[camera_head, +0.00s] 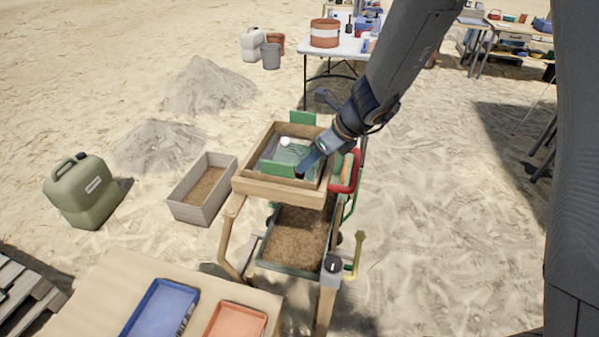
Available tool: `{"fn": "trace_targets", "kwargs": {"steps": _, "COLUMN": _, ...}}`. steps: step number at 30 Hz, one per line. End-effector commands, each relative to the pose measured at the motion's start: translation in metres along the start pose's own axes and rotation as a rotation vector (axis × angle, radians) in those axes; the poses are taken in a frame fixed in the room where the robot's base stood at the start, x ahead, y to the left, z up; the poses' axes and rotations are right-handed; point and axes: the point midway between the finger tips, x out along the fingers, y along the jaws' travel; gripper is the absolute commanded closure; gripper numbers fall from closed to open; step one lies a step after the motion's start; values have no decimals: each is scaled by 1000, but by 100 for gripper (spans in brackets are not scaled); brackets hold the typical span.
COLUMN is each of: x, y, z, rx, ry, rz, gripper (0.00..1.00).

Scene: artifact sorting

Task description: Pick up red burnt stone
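My arm reaches down from the upper right to a wooden sieve frame (281,189) on a wooden stand. My gripper (301,170) is at its end, low over the right part of the sieve. Its fingertips are small and dark here, and I cannot tell whether they are open or hold anything. I cannot make out a red burnt stone; the gripper and arm hide part of the mesh. A small white lump (285,141) lies in the sieve, left of the gripper.
Green plates (303,118) stand at the sieve's edges, with a red handle (349,177) at its right. A soil bin (263,249) sits below. A blue tray (160,311) and an orange tray (236,322) lie on the front table. Open sand lies to the right.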

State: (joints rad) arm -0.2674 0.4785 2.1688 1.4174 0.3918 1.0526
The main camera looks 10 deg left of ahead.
Motion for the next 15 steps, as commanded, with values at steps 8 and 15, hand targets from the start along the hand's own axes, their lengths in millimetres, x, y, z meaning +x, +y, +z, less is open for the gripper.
{"fn": "trace_targets", "kwargs": {"steps": 8, "x": 32, "y": -2, "z": -4, "rx": 0, "ry": 3, "rz": 1, "gripper": 57}}
{"fn": "trace_targets", "kwargs": {"steps": 15, "x": 50, "y": -2, "z": -3, "rx": -2, "ry": 0, "rz": -1, "gripper": 57}}
